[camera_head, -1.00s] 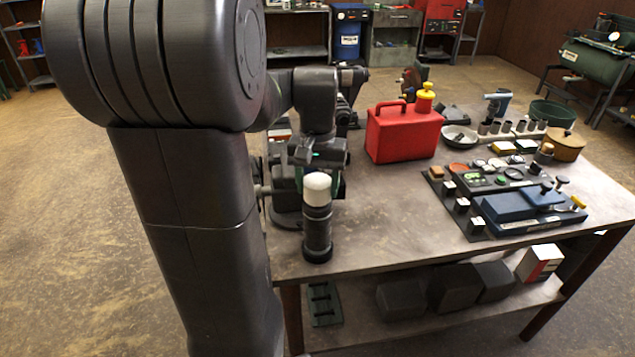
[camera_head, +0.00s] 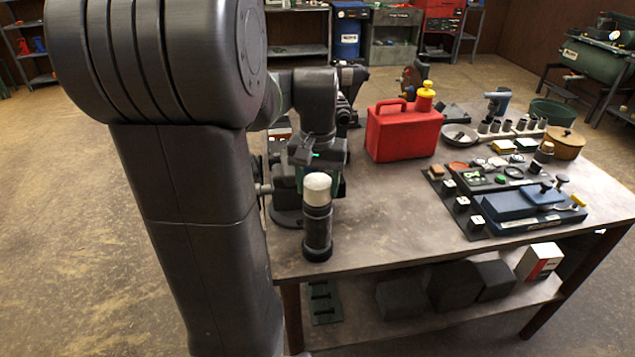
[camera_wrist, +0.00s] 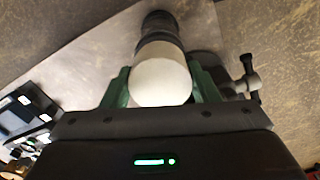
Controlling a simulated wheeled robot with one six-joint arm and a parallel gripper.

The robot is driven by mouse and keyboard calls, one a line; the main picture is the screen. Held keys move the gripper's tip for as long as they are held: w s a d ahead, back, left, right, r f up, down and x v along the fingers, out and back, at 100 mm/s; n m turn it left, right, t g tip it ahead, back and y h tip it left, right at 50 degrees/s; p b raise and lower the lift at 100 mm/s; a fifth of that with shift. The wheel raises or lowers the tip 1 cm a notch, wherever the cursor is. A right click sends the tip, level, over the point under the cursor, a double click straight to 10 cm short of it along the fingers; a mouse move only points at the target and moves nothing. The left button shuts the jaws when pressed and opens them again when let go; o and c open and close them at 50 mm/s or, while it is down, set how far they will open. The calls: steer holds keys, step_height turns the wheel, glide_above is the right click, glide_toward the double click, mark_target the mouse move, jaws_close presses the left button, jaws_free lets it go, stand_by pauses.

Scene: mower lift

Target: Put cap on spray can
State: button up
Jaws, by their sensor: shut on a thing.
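The spray can (camera_head: 317,232) stands upright as a dark cylinder near the front left edge of the workbench. Its dark body also shows beyond the white cap in the wrist view (camera_wrist: 158,24). The white cap (camera_head: 317,186) is at the top of the can, in line with it. In the wrist view the cap (camera_wrist: 160,82) is between the green fingers of my gripper (camera_wrist: 163,88), which is shut on it. In the head view my gripper is just behind the cap and partly hidden by it. I cannot tell whether the cap is fully seated.
The workbench (camera_head: 385,228) has clear room right of the can. A red fuel can (camera_head: 403,135) stands farther back. A dark vise-like tool (camera_wrist: 240,80) is close beside the gripper. A blue case (camera_head: 530,209) and small parts fill the right side.

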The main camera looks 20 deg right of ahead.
mark_target(317, 181)
steer(key=shift+f+b, duration=0.3)
steer(key=shift+f, duration=0.2)
steer(key=o, duration=0.7)
steer(key=shift+r, duration=0.1)
step_height(317, 181, up, 6)
steer(key=p, duration=0.5)
steer(key=shift+r, duration=2.5)
steer(key=shift+f, duration=0.15)
